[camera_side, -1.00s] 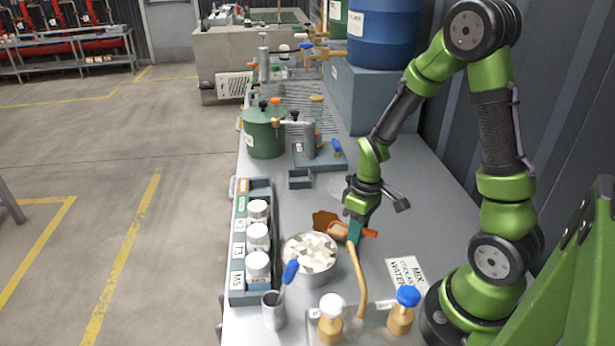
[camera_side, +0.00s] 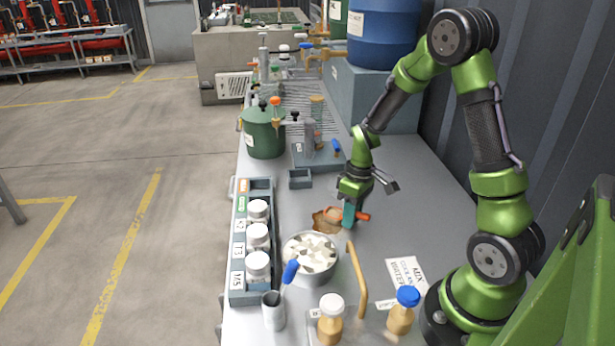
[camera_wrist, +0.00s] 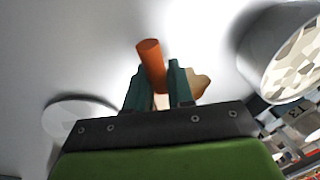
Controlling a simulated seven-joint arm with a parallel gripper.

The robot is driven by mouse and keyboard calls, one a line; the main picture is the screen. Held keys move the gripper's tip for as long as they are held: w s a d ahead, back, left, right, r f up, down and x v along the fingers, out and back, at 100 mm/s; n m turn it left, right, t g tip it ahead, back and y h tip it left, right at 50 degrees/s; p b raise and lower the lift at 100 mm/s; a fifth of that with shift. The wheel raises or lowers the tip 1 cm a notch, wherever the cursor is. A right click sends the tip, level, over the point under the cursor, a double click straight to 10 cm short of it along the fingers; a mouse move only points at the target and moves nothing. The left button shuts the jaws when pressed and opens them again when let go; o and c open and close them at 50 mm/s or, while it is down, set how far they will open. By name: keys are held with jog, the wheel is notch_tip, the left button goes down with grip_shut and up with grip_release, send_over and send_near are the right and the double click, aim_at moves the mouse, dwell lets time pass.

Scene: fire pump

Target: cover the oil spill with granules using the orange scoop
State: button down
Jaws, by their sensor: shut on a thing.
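My gripper (camera_side: 349,216) is shut on the orange scoop and holds it low over the bench. The scoop's orange handle (camera_side: 363,216) sticks out to the right of the fingers; it also shows between the teal fingers in the wrist view (camera_wrist: 150,58). The scoop's head is on the left, over or beside the oil spill (camera_side: 322,224), a small brown patch with lighter tan on it. I cannot tell whether the scoop touches the bench or how much it holds. A round metal tin (camera_side: 311,258) of pale, chunky granules stands in front of the spill.
A rack (camera_side: 251,240) with white-capped jars stands to the left. A cup (camera_side: 273,312) with a blue-handled tool, two capped bottles (camera_side: 331,322) and a curved tan handle (camera_side: 357,282) are in front. A small grey tray (camera_side: 300,179) and green pot (camera_side: 263,136) stand behind.

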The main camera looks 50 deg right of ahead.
aim_at(332, 213)
jog(key=shift+w+d+f, duration=0.1)
jog(key=shift+w+d, duration=0.75)
jog(key=shift+d, duration=0.15)
jog(key=shift+w+d, duration=1.1)
jog(key=shift+w, duration=0.05)
jog(key=shift+w+a, duration=0.75)
jog(key=shift+w, duration=0.05)
jog(key=shift+s+a, duration=1.1)
jog(key=shift+a, duration=0.05)
jog(key=shift+s+a, duration=3.6)
jog(key=shift+w+a, duration=0.75)
jog(key=shift+w, duration=0.05)
jog(key=shift+w+d, duration=3.5)
jog(key=shift+d, duration=0.05)
jog(key=shift+w+d, duration=1.2)
